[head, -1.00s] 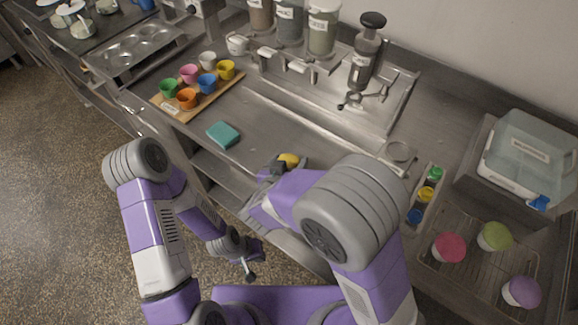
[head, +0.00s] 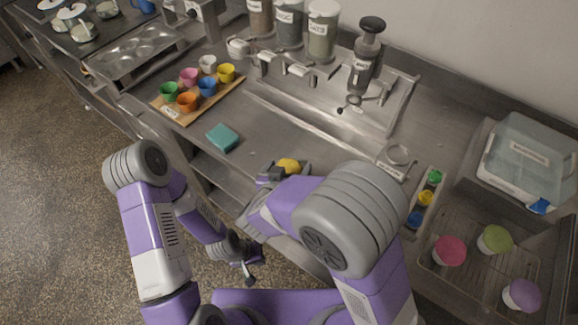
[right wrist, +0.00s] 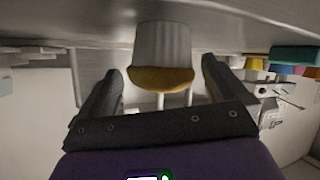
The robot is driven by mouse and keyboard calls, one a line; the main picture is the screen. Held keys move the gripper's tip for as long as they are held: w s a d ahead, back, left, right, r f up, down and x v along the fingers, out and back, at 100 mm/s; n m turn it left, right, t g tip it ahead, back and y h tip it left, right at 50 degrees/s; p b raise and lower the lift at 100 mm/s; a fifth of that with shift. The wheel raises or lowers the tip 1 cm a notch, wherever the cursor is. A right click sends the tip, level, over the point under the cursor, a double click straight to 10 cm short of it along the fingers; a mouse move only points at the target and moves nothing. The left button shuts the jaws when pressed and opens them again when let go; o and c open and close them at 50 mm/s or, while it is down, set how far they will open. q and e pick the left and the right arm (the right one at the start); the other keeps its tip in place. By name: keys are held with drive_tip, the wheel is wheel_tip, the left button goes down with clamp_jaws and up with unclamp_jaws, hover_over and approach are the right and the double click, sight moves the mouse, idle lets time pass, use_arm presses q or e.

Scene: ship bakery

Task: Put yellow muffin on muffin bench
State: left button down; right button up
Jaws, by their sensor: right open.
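The yellow muffin (head: 289,166) sits near the front edge of the steel counter. In the right wrist view the muffin (right wrist: 162,60) appears upside down, with a pale pleated wrapper and a yellow top. My right gripper (head: 284,171) is at the muffin; in its wrist view the open fingers (right wrist: 162,78) are on either side of it with gaps showing. My left gripper (head: 250,271) is low in front of the counter, away from the muffin; its jaws are too small to read. A wire rack (head: 478,280) at the right carries pink, green and purple muffins.
A teal sponge (head: 222,138) lies left of the muffin. A wooden board (head: 217,105) with several coloured cups is farther left. A narrow tray (head: 411,230) of coloured pots and a lidded plastic box (head: 528,160) are to the right. Counter around the sponge is clear.

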drive_tip(key=p+v, duration=0.3)
drive_tip(key=v, duration=0.8)
drive_tip(key=shift+s, duration=0.15)
